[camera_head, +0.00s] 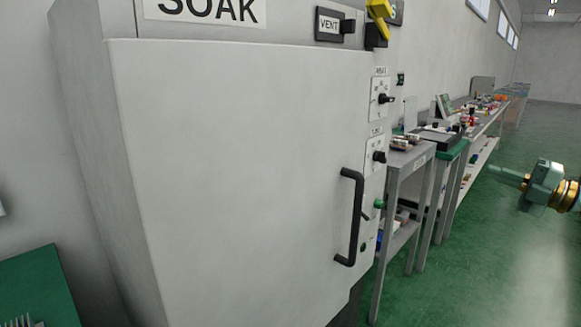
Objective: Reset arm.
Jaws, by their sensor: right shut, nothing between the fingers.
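My right gripper (508,174) comes in from the right edge, its fingers together and empty, pointing left. It is in free air in front of the workbenches, well apart from the cabinet. The grey cabinet (235,170) marked SOAK fills the middle of the view. Its large door looks shut, with a black bar handle (353,218) at its right side. A yellow lever (380,10) stands at the top right of the cabinet, partly cut off by the picture's top edge. My left gripper is not in view.
Next to the door are a VENT switch (329,25), two black knobs (386,99) and a green button (379,204). Workbenches (420,157) with several small items run back along the wall. Green floor (480,270) is clear at the right. A green surface (40,285) is at lower left.

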